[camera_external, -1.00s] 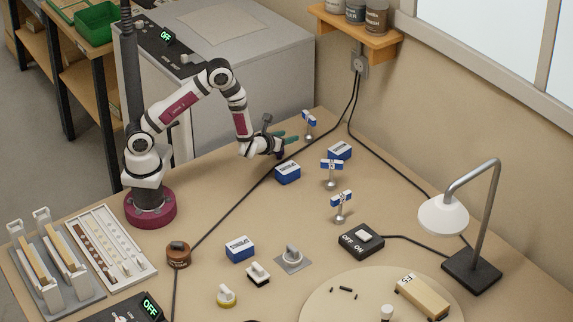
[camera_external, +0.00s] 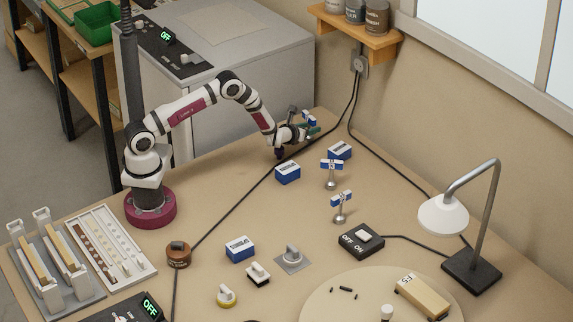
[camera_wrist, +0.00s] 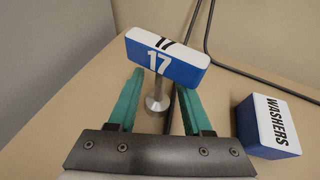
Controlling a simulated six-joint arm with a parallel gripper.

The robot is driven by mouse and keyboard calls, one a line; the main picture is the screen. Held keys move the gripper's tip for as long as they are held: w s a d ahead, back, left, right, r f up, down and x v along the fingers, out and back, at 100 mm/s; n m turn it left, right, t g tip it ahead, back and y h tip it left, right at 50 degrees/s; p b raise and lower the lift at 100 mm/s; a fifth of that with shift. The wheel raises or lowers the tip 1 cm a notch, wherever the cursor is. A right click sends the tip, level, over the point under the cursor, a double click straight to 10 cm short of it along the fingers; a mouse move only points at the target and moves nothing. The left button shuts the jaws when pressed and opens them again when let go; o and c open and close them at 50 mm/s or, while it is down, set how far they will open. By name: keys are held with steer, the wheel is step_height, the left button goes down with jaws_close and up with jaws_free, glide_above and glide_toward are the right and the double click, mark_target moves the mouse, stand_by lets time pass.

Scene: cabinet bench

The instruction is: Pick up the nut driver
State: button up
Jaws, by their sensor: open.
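My gripper (camera_external: 313,132) is at the back of the bench, with its green fingers apart and nothing held. That tag (camera_external: 308,116) is partly hidden behind my gripper in the external view.
A blue washers box (camera_wrist: 268,125) is right of my gripper in the wrist view. A black cable crosses the bench. A lamp (camera_external: 444,216) and a switch box (camera_external: 361,240) are farther right.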

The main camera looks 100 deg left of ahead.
jaws_close()
stand_by(1.3)
